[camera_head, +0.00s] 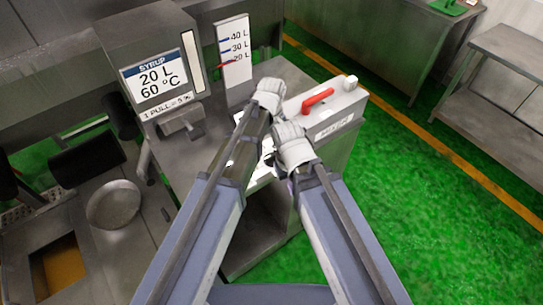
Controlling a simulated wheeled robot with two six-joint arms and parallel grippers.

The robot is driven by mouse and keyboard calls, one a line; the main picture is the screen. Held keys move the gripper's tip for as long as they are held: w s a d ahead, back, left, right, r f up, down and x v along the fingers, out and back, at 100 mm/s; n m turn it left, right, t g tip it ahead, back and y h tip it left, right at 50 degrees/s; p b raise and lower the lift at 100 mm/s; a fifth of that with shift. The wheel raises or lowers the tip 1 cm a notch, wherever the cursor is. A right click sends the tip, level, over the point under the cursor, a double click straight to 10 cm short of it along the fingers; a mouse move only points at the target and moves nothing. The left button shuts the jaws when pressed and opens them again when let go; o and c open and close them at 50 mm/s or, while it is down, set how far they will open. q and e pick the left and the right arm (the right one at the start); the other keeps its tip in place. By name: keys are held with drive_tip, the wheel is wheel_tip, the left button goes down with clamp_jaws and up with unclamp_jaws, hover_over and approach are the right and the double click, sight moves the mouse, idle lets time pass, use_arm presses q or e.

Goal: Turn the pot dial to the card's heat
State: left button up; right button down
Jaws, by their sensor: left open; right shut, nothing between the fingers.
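The card (155,80) on the grey cabinet at the upper left reads "SYRUP 20 L 60 °C", with "1 PULL = 5 %" on a strip below. I cannot make out the pot dial clearly; my grippers cover part of the metal box where a white panel (262,175) shows. My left gripper (268,95) is open, above the box beside the red lever (318,101). My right gripper (292,145) is shut and empty, just below and right of the left one, by the box's front. Whether either touches anything is unclear.
A round metal pan (114,204) is at the left.

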sight(271, 155)
use_arm(q)
wheel_tip(271, 155, down, 5)
drive_tip(key=b, duration=0.4)
drive_tip(key=shift+f, duration=0.2)
drive_tip(key=c, duration=1.2)
drive_tip(key=shift+c, duration=0.2)
